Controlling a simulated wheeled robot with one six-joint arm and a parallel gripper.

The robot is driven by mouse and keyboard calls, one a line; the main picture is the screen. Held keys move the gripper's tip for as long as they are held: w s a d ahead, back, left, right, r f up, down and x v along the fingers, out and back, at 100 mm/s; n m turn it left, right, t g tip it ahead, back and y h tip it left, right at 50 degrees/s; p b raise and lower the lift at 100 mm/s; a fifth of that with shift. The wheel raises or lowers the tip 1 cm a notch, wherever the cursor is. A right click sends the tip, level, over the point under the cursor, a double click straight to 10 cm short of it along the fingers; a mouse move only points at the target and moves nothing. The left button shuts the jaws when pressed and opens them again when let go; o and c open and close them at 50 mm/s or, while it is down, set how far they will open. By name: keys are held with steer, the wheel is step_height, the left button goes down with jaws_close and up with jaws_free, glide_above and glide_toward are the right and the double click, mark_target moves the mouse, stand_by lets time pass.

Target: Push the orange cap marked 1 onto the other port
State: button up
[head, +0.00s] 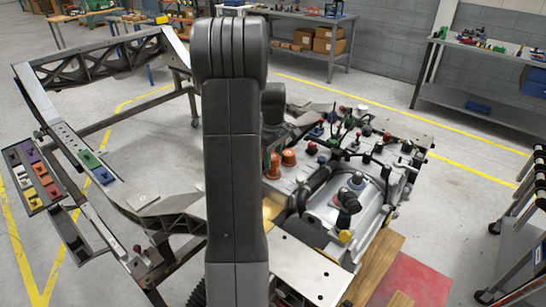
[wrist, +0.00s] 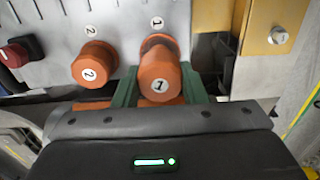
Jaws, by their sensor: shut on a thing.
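The orange cap marked 1 (wrist: 160,88) is between the two green fingers of my gripper (wrist: 160,74), which is shut on it. Its far end is at a dark orange-brown ring by the grey plate (wrist: 120,20), below the plate's label 1. I cannot tell whether it is fully seated there. The orange cap marked 2 (wrist: 94,64) sits to the left, below label 2, outside the fingers. In the head view two orange caps show, one (head: 289,157) clear and one (head: 273,166) beside my arm.
A red-capped part (wrist: 14,54) is at the wrist view's left edge. A yellow-gold block (wrist: 262,35) with a silver knob stands right of the cap. In the head view, several knobs and fittings crowd the fixture, and a coloured parts tray (head: 36,175) is at left.

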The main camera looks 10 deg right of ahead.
steer(key=shift+f, duration=0.15)
steer(key=shift+f+b, duration=0.7)
steer(key=shift+f, duration=0.35)
steer(key=shift+f+b, duration=0.35)
steer(key=shift+f, duration=0.2)
steer(key=o, duration=1.3)
steer(key=shift+c, duration=0.2)
steer(key=shift+r, duration=0.1)
step_height(320, 180, up, 6)
steer(key=p, duration=0.4)
